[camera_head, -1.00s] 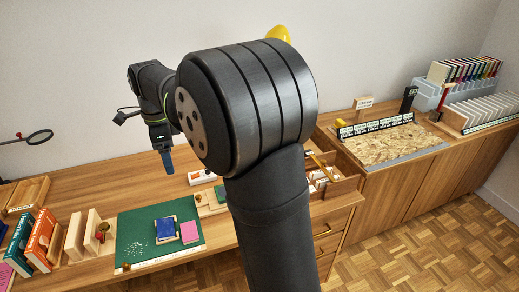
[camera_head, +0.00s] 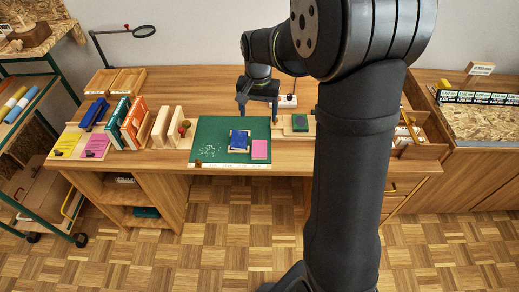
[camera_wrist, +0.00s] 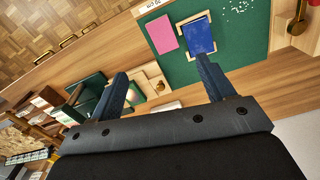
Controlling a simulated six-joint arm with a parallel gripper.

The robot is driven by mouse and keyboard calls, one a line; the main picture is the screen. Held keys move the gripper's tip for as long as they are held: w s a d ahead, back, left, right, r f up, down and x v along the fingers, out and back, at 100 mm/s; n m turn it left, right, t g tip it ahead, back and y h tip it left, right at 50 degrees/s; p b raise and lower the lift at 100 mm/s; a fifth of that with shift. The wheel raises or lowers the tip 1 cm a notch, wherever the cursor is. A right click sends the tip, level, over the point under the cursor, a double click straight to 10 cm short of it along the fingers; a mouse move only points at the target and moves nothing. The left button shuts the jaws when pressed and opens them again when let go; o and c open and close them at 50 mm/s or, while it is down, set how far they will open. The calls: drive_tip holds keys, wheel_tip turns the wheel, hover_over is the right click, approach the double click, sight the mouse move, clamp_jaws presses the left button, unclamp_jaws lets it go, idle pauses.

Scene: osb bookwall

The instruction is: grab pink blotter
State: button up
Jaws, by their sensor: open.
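A flat pink rectangle (camera_head: 260,149), which looks like the pink blotter, lies on the green mat (camera_head: 208,131) near its front right corner. It also shows in the wrist view (camera_wrist: 162,33), beyond and between my fingertips. A blue pad in a wooden frame (camera_head: 239,141) lies just left of it in the head view; the two are close together. My gripper (camera_head: 259,112) is open and empty above the back of the mat, behind the pink rectangle. Its two dark blue fingers are spread in the wrist view (camera_wrist: 162,70). Nothing covers the pink rectangle.
Another pink sheet (camera_head: 95,146) lies beside a yellow one (camera_head: 66,145) at the desk's left. Upright books (camera_head: 132,123) and wooden blocks (camera_head: 166,128) stand left of the mat. A green block on a wooden tray (camera_head: 300,122) lies to its right. An open drawer (camera_head: 420,148) is further right.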

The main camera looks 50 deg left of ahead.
drive_tip(key=f+n, duration=0.1)
drive_tip(key=n, duration=0.1)
approach(259, 154)
wheel_tip(259, 154, down, 8)
drive_tip(key=shift+d+f, duration=0.1)
drive_tip(key=shift+f, duration=0.1)
drive_tip(key=c, duration=1)
drive_tip(key=shift+r, duration=0.15)
drive_tip(key=shift+c, duration=0.2)
